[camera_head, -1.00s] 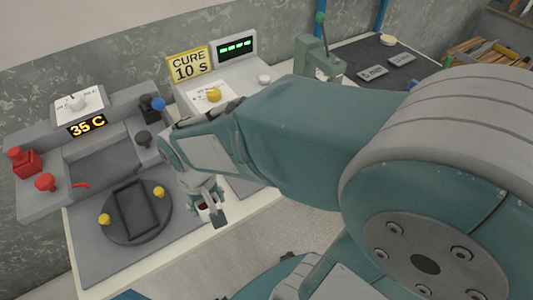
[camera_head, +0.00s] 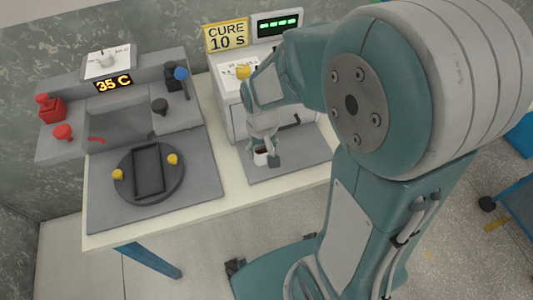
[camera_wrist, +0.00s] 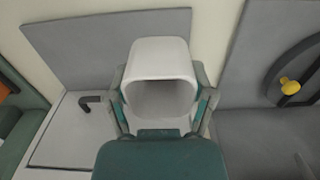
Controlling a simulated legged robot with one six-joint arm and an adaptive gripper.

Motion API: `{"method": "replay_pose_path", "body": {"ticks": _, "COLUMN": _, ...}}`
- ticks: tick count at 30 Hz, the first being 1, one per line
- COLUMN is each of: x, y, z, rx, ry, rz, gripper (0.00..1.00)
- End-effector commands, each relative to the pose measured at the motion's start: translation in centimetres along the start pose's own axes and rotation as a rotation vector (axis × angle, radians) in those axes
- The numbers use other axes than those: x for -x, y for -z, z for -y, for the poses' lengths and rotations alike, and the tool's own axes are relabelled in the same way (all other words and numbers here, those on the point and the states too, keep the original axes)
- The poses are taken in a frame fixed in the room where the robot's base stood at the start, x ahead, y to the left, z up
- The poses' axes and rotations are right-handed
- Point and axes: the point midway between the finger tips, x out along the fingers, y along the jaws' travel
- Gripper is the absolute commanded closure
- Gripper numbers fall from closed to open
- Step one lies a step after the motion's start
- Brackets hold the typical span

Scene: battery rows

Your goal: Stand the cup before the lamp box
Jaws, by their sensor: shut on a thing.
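The white cup (camera_head: 260,158) is held in my gripper (camera_head: 266,156), which is shut on it. In the wrist view the cup (camera_wrist: 160,57) sits between both fingers of my gripper (camera_wrist: 161,92), its open end turned towards the camera. The lamp box (camera_head: 225,100) is the pale box under the yellow CURE 10 S sign; my arm covers part of its front. In the wrist view its dark handle (camera_wrist: 88,101) shows at left. The cup is in front of the box, over the grey mat (camera_head: 300,165). I cannot tell whether it touches the mat.
The table's front edge (camera_head: 200,212) is close. The mat right of the cup looks clear.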

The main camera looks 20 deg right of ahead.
Motion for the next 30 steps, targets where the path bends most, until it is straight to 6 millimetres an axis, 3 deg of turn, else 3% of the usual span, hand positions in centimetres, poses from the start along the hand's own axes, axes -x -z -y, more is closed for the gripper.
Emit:
{"method": "replay_pose_path", "body": {"ticks": 3, "x": -2.2, "y": 1.1, "z": -0.8, "rx": -0.001, "ry": -0.003, "rz": 0.008, "gripper": 0.68}}
{"method": "replay_pose_path", "body": {"ticks": 9, "x": -4.5, "y": 2.7, "z": -1.5, "rx": 0.001, "ry": -0.007, "rz": 0.005, "gripper": 0.68}}
{"method": "replay_pose_path", "body": {"ticks": 14, "x": -5.6, "y": 3.4, "z": -2.1, "rx": 0.002, "ry": -0.006, "rz": 0.004, "gripper": 0.68}}
{"method": "replay_pose_path", "body": {"ticks": 19, "x": -8.1, "y": 3.4, "z": -2.4, "rx": 0.002, "ry": -0.003, "rz": 0.006, "gripper": 0.68}}
{"method": "replay_pose_path", "body": {"ticks": 30, "x": -8.7, "y": 3.4, "z": -2.2, "rx": 0.002, "ry": -0.005, "rz": 0.003, "gripper": 0.68}}
